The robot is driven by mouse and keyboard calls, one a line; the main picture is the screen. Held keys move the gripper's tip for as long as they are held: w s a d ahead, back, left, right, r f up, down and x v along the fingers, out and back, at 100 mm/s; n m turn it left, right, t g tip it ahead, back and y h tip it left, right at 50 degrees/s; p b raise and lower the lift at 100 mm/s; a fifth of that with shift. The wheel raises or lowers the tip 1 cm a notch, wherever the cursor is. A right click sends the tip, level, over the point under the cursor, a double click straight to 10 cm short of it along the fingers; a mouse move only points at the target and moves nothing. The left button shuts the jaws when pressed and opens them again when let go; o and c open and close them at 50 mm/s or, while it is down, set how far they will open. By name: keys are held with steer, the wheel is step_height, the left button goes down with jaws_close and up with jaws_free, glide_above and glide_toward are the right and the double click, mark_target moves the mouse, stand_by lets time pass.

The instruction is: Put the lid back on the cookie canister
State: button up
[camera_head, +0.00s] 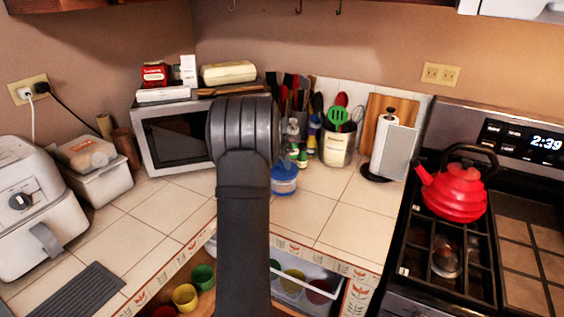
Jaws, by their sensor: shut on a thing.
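My arm rises through the middle of the head view, and its large dark joint hides what is behind it. My gripper is hidden behind the arm, so its fingers and anything in them do not show. A small round clear and blue container (284,179) stands on the tiled counter just right of my arm. It may be the cookie canister, and its left side is close to the arm's outline. I cannot tell whether its top is open or covered. I see no separate lid.
A microwave (174,144) with boxes on top stands behind my arm. Right of the container are a utensil crock (339,151) and a paper towel holder (388,146). A red kettle (455,193) sits on the stove. An open drawer (333,281) holds coloured cups. The right front counter is clear.

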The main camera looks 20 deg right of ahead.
stand_by(0.3)
steer(key=o, duration=1.5)
steer(key=shift+r, duration=0.1)
steer(key=shift+r, duration=3.4)
jaws_close()
steer(key=shift+f, duration=0.15)
